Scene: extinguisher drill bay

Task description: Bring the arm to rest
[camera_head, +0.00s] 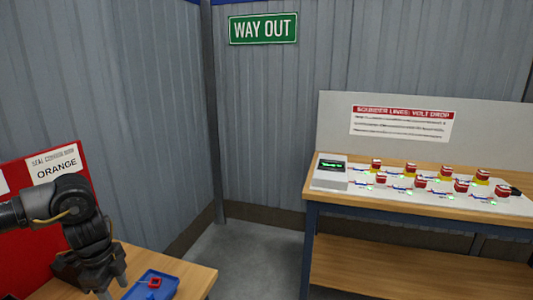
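My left arm comes in from the left, and its gripper (112,286) points down over the wooden table at the lower left. Its fingertips are small and dark, and I cannot tell whether they are open or shut. I see nothing held between them. A blue tray (145,291) with a small red piece (155,282) in it lies just right of the gripper. My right gripper is not in view.
A red board with an "ORANGE" card (55,165) stands behind my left arm. A wooden bench (330,201) at the right carries a grey display box (330,172) and several red-and-white devices on a white panel. Grey floor (245,258) lies free between table and bench.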

